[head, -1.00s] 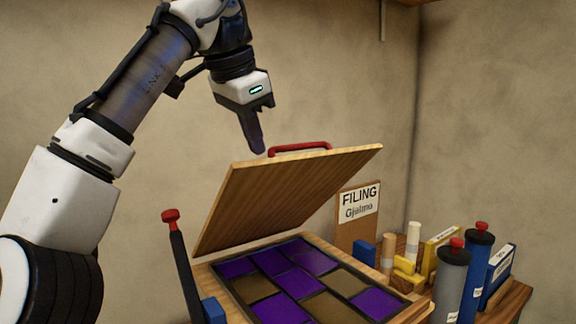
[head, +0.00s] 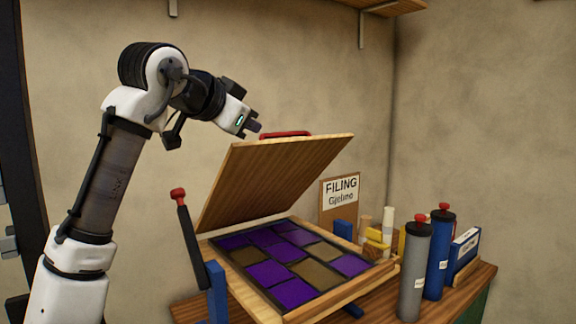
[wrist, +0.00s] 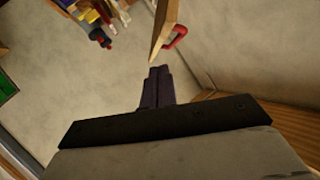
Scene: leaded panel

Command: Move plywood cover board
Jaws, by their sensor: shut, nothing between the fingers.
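The plywood cover board (head: 270,180) stands tilted up over the far side of the wooden frame in the head view, its red handle (head: 285,134) on the top edge. Below it lies the leaded panel (head: 290,258) of purple and brown panes. My gripper (head: 255,127) is just left of the handle and shows no contact with it. In the wrist view my gripper (wrist: 158,72) has its fingers together and empty. The board's edge (wrist: 166,25) and the red handle (wrist: 176,38) show just beyond the fingertips.
A grey cylinder (head: 413,270) and a blue cylinder (head: 438,252) stand right of the panel. A red-knobbed lever (head: 185,225) rises at the frame's left. A filing sign (head: 341,190) stands behind.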

